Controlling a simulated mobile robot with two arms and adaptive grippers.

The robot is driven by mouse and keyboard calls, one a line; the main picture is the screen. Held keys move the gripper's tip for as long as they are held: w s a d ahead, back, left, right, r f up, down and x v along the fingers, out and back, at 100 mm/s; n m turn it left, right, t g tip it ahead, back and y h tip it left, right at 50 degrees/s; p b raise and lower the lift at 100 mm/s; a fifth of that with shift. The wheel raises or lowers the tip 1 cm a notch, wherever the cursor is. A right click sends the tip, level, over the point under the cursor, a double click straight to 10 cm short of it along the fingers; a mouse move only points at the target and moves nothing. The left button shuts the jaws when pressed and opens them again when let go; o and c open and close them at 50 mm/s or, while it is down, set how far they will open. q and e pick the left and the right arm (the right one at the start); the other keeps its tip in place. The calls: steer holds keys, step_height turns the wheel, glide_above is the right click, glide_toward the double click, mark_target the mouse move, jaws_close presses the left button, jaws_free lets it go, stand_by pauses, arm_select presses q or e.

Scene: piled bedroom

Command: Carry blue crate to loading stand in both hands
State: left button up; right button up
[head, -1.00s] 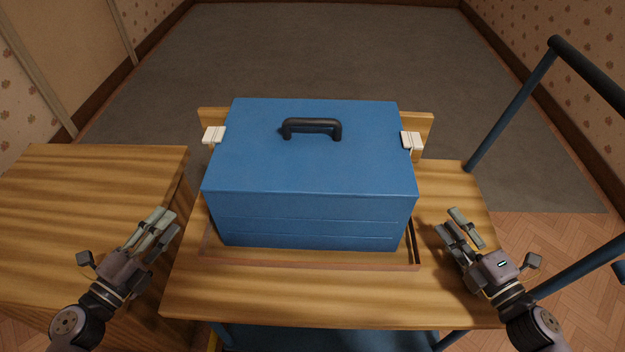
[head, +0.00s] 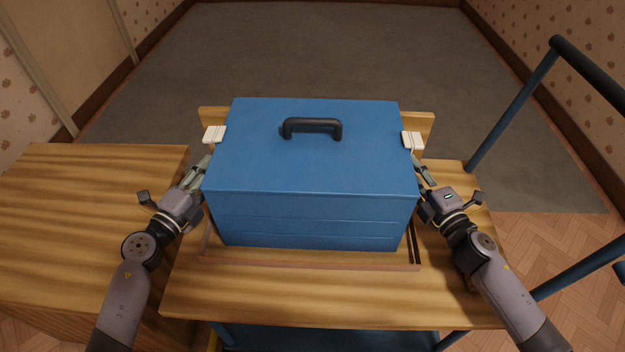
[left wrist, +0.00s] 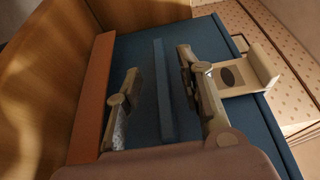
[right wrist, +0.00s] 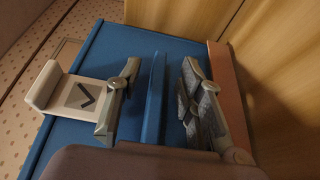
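The blue crate (head: 310,218) is a closed box with a black handle (head: 312,122) on its lid. It sits level within a low brown frame (head: 310,262) on a wooden top. My left gripper (head: 202,172) is at the crate's left side. In the left wrist view, its fingers (left wrist: 158,88) are open on either side of a raised blue bar (left wrist: 163,100), with gaps. My right gripper (head: 424,174) is at the right side. In the right wrist view, its fingers (right wrist: 156,95) are open around a matching bar (right wrist: 154,100). I cannot tell which surface is the loading stand.
The wooden top (head: 300,300) belongs to a trolley with blue rails (head: 512,112) at right. A wooden table (head: 80,200) stands close at left. White clips (head: 213,134) sit at the crate's rear corners, before a wooden board. Grey carpet (head: 320,55) beyond is clear.

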arm_select(q)
steer(key=shift+x, duration=0.8)
arm_select(e)
steer(key=shift+w+a, duration=0.25)
steer(key=shift+w, duration=0.45)
arm_select(q)
steer(key=shift+s, duration=0.1)
jaws_close()
arm_select(e)
jaws_close()
